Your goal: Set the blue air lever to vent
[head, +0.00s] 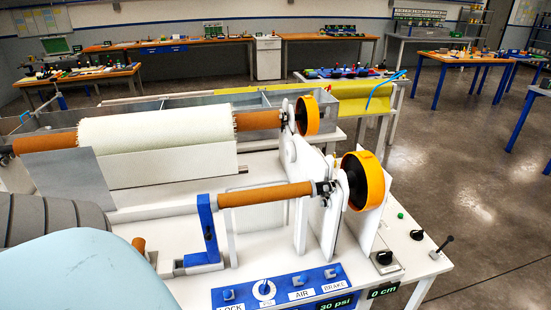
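A blue control panel (285,293) sits at the front edge of the white machine table, low in the middle of the head view. The small blue air lever (297,281) stands on it above the AIR label. It is too small to tell which way it is set. A blue lock control (228,294), a round white dial (264,289) and a blue brake control (331,273) share the panel. Displays beside them read 30 psi (335,304) and 0 cm (384,289). Neither of my grippers is in view.
A brown core (265,194) on a shaft lies above the panel, between a blue bracket (207,228) and white uprights with an orange wheel (363,182). A white roll (155,128) lies behind. A black-handled lever (441,248) stands at right. The floor at right is open.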

